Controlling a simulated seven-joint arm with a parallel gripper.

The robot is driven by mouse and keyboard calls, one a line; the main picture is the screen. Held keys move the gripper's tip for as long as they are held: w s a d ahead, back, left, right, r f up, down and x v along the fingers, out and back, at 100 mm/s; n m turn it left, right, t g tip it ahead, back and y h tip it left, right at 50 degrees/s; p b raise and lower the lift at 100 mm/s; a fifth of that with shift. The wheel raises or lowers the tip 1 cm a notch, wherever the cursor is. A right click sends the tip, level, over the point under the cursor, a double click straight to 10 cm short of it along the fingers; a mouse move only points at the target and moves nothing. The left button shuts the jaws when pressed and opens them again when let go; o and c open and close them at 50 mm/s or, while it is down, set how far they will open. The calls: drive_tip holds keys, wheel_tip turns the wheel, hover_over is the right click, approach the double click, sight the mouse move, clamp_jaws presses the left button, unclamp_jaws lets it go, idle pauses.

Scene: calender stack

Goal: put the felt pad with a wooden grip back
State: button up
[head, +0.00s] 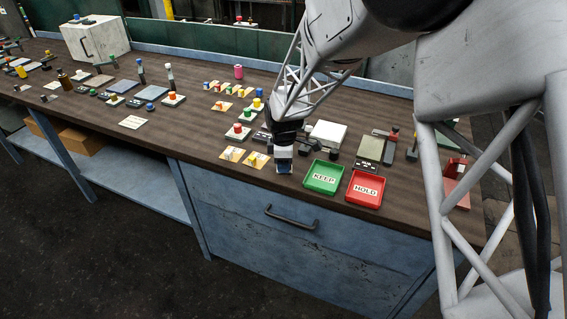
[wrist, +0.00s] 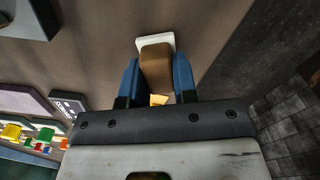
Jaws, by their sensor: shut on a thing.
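The felt pad shows in the wrist view as a white pad (wrist: 168,39) with a brown wooden grip (wrist: 157,62) on it. My gripper (wrist: 157,76) is shut on the wooden grip, with one blue finger on each side. In the head view my gripper (head: 284,163) points down at the front part of the bench, just left of the green tray. The pad is largely hidden by the fingers there. I cannot tell whether the pad touches the bench top.
A green KEEP tray (head: 309,188) and a red HOLD tray (head: 352,199) stand to the right. Orange cards (head: 244,157) with small pieces lie close on the left. A white-topped device (head: 328,134) stands behind. Bare bench (head: 185,137) lies farther left.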

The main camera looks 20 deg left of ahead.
drive_tip(key=shift+f, duration=0.15)
drive_tip(key=o, duration=0.9)
wheel_tip(320, 180, up, 12)
drive_tip(key=shift+r, duration=0.15)
idle(0.7)
idle(0.3)
